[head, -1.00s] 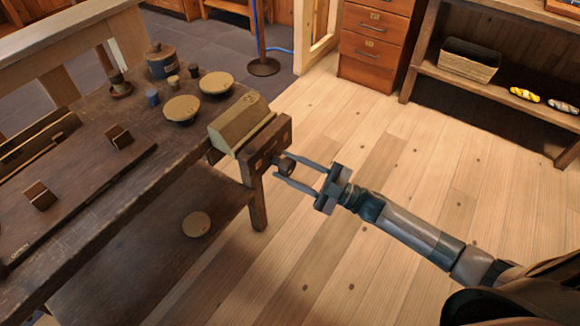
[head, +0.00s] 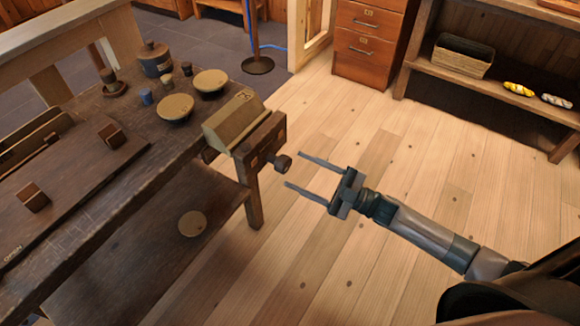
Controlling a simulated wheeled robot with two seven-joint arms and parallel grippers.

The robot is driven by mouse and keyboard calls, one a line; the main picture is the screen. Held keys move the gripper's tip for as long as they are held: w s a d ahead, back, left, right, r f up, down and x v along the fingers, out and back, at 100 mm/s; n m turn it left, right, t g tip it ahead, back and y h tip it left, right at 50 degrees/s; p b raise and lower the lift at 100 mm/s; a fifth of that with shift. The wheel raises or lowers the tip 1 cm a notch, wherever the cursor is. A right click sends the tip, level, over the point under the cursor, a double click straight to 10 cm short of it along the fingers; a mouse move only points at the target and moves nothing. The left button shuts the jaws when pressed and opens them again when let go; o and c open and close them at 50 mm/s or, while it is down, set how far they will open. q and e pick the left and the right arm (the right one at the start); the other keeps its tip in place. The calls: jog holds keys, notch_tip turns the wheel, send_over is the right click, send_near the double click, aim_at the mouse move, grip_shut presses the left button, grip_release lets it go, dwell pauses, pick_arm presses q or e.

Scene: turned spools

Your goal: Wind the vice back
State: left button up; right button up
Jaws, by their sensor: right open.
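The vice (head: 261,143) is a dark wooden jaw at the right end of the workbench (head: 170,150). A round dark knob, the vice's screw end (head: 281,163), sticks out from its front face. A tan wooden block (head: 236,120) with a sloped top sits at the bench end, right behind the vice jaw. My right gripper (head: 296,171) is open and empty. Its fingers point at the knob from the right, with the fingertips just short of it and apart from it. My left gripper is not in view.
Pale dishes (head: 176,107), small pots and a lidded blue-brown jar (head: 155,60) stand on the bench top. A round tan disc (head: 192,223) lies on the lower shelf. The plank floor (head: 370,150) right of the bench is clear. Drawers and a shelf stand behind.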

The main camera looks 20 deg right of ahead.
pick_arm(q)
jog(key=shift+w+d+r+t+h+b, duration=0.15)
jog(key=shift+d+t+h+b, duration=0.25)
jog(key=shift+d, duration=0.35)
pick_arm(e)
jog(key=v, duration=1.2)
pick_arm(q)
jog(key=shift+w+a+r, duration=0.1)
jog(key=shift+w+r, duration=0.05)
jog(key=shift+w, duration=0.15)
pick_arm(e)
jog(key=shift+f, duration=0.1)
